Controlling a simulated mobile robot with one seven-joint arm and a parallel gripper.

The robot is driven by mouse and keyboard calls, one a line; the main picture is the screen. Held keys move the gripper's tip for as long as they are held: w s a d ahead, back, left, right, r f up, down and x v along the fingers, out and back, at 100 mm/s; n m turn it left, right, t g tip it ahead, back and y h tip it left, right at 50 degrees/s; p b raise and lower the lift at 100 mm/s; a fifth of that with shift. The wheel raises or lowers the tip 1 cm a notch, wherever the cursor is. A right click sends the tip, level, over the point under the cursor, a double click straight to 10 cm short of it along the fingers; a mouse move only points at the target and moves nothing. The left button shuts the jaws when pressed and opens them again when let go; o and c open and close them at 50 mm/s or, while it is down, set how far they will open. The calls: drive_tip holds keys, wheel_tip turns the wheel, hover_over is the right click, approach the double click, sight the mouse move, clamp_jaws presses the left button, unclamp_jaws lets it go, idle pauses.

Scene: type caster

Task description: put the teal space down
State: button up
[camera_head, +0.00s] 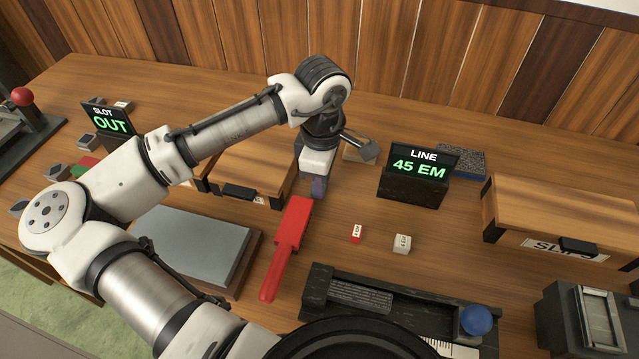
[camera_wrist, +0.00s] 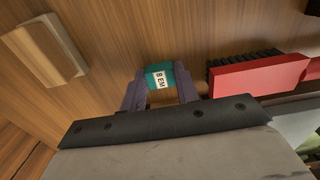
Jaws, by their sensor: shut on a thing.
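The teal space (camera_wrist: 153,72) shows in the wrist view, a small teal block with a white label that reads like "8 EM". My gripper (camera_wrist: 160,92) is shut on it, with a dark purple finger on each side. In the head view my gripper (camera_head: 316,186) points down just behind the red brush, and the teal space is hidden there. The table's wood shows right beyond the block, but I cannot tell whether the block touches it.
A red brush (camera_head: 294,222) lies close by; its bristles show in the wrist view. A small wooden block (camera_wrist: 46,50) is near. A "LINE 45 EM" display (camera_head: 415,178), red space (camera_head: 356,233), white space (camera_head: 402,243) and composing tray (camera_head: 400,310) stand right. Wood between them is clear.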

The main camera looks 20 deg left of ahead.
clamp_jaws()
drive_tip(key=shift+r, duration=0.1)
wheel_tip(320, 180, up, 20)
drive_tip(key=shift+b, duration=0.3)
